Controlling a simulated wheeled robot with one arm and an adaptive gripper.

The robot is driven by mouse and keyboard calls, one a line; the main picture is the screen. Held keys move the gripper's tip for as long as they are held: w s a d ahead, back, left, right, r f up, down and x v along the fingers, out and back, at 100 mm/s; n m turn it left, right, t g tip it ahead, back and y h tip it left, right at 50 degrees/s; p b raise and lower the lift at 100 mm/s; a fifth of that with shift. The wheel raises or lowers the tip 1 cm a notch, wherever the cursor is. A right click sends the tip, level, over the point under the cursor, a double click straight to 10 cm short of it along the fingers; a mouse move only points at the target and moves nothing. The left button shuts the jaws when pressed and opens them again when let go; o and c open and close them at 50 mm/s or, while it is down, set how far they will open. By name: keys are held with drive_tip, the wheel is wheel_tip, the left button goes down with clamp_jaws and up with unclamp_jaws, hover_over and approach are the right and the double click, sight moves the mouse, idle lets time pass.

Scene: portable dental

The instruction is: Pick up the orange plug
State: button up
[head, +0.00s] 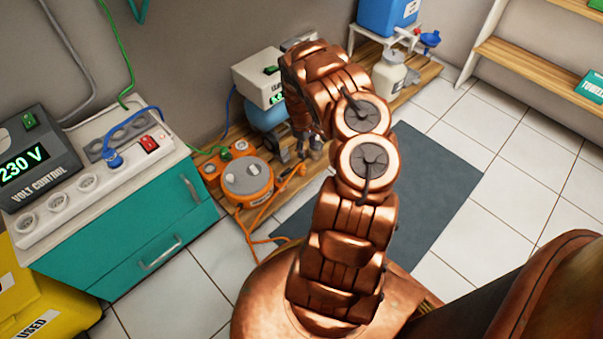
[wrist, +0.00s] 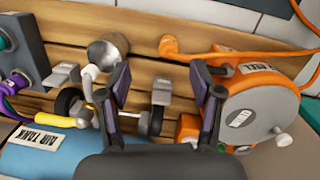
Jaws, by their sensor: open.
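The orange plug (wrist: 172,46) lies on the wooden slats in the wrist view, with its orange cable running right. In the head view the plug (head: 298,170) shows small beside the orange cable reel (head: 247,181). My gripper (wrist: 162,85) is open, its two dark fingers spread apart below the plug in the wrist picture, with nothing between them held. In the head view my gripper (head: 312,146) is partly hidden by my arm, just above the plug. The orange reel (wrist: 255,105) is right of the fingers in the wrist view.
The blue air tank (wrist: 45,152), a silver knob (wrist: 104,54) and metal brackets (wrist: 162,90) crowd the fingers. A teal cabinet (head: 150,235) with a power strip (head: 75,195) stands left. A grey mat (head: 430,200) and tiles leave open floor right.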

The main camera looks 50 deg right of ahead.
sight(302, 165)
drive_tip(key=shift+n+t+y, duration=0.3)
drive_tip(key=shift+t+y, duration=0.1)
drive_tip(key=shift+t, duration=0.2)
drive_tip(key=f, duration=0.2)
drive_tip(key=w+f+b, duration=0.1)
drive_tip(key=f, duration=0.2)
drive_tip(key=a+f, duration=0.1)
drive_tip(key=f, duration=0.1)
drive_tip(key=shift+w+f, duration=0.2)
drive_tip(key=shift+w, duration=0.1)
drive_tip(key=shift+s+f+b, duration=0.1)
drive_tip(key=shift+f+b, duration=2.55)
drive_tip(key=shift+f, duration=1.15)
drive_tip(key=shift+r, duration=0.1)
clamp_jaws()
